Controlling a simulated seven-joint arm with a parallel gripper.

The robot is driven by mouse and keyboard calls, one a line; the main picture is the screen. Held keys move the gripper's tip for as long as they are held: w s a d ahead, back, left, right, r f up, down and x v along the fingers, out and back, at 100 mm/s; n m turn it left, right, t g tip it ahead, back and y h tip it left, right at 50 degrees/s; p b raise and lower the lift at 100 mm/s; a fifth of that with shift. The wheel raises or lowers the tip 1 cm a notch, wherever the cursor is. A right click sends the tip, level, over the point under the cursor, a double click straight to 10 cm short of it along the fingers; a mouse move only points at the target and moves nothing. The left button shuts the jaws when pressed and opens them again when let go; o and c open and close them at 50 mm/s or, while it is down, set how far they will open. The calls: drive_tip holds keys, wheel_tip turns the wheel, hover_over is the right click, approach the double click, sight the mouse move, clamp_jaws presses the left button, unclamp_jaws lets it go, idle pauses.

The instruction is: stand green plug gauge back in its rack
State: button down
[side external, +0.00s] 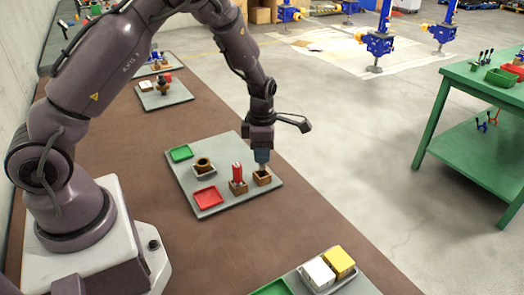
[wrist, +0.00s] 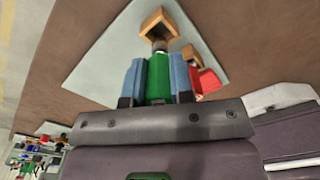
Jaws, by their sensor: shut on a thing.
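My gripper (side external: 261,156) is shut on the green plug gauge (wrist: 158,78), which sits between its blue fingers (wrist: 158,80) in the wrist view. The gauge's grey end (wrist: 160,46) points at a square wooden rack (side external: 262,178) with a dark opening, also in the wrist view (wrist: 158,14). In the side view the fingers are right above this rack and hide the gauge. The grey end overlaps the rack's near rim in the wrist view; I cannot tell whether it touches.
A red plug gauge (side external: 237,172) stands in a second wooden rack (side external: 238,188) close left. Brown table lies clear around the board.

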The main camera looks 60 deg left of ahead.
sight(262, 169)
drive_tip(key=shift+f, duration=2)
drive_tip(key=c, duration=0.9)
unclamp_jaws()
wheel_tip(262, 169, up, 13)
